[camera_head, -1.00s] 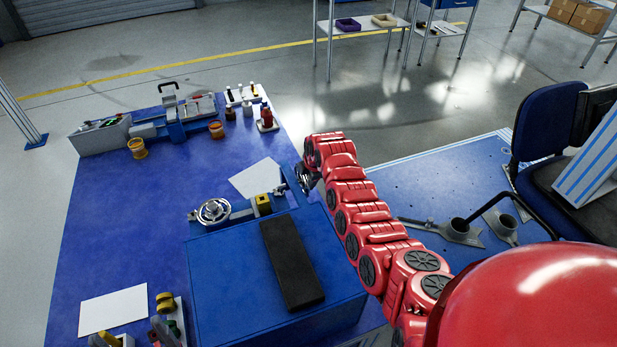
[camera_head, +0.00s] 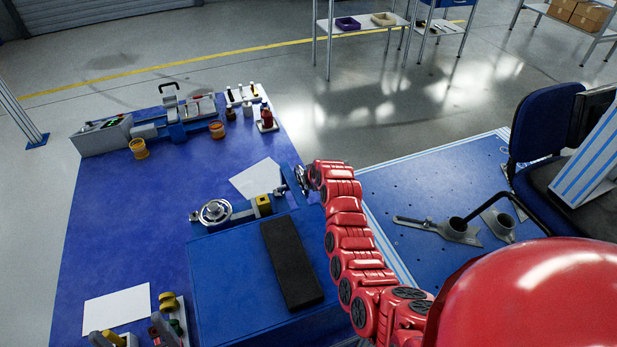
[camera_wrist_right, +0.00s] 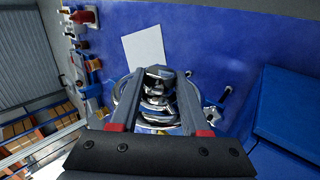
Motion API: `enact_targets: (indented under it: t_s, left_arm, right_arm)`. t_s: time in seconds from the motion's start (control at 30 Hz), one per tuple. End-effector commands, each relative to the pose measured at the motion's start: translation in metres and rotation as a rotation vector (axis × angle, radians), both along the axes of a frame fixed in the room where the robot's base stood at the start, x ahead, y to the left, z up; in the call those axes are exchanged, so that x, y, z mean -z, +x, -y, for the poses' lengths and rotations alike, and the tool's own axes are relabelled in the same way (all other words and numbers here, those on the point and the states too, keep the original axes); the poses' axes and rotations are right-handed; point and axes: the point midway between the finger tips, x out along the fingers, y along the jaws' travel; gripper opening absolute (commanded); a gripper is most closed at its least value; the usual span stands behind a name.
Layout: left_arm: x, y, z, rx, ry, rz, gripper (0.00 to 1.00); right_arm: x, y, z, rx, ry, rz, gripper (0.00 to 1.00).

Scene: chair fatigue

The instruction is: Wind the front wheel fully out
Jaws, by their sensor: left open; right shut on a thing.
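A second silver handwheel (camera_head: 214,212) sits at the fixture's left end, free of any gripper. I cannot make out my left gripper in either view.
A black slab (camera_head: 290,264) lies on a blue block (camera_head: 222,290) in front of the fixture. A white sheet (camera_head: 255,177) lies behind. Grey tool parts (camera_head: 440,230) lie on the right table, near an office chair (camera_head: 540,125). The left tabletop has free room.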

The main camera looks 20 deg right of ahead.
Motion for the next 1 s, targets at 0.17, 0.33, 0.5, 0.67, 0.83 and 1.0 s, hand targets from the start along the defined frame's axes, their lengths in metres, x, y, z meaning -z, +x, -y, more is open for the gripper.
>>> enact_targets:
  t_s: [0.17, 0.33, 0.5, 0.67, 0.83, 1.0]
  left_arm:
    - [0.036, 0.0, 0.0, 0.0, 0.0, 0.0, 0.95]
    - [0.061, 0.0, 0.0, 0.0, 0.0, 0.0, 0.95]
    - [0.066, 0.0, 0.0, 0.0, 0.0, 0.0, 0.95]
    - [0.064, 0.0, 0.0, 0.0, 0.0, 0.0, 0.95]
    - [0.064, 0.0, 0.0, 0.0, 0.0, 0.0, 0.95]
    - [0.064, 0.0, 0.0, 0.0, 0.0, 0.0, 0.95]
  right_arm:
    - [0.014, -0.002, 0.001, 0.007, -0.009, 0.137, 0.0]
    - [0.011, -0.002, 0.002, 0.006, -0.015, 0.203, 0.0]
    - [0.004, -0.003, 0.0, -0.002, -0.017, 0.229, 0.0]
    - [0.002, -0.003, -0.001, -0.002, -0.017, 0.229, 0.0]
    - [0.002, -0.003, -0.001, -0.002, -0.015, 0.229, 0.55]
    - [0.002, -0.003, -0.001, -0.001, -0.016, 0.228, 0.76]
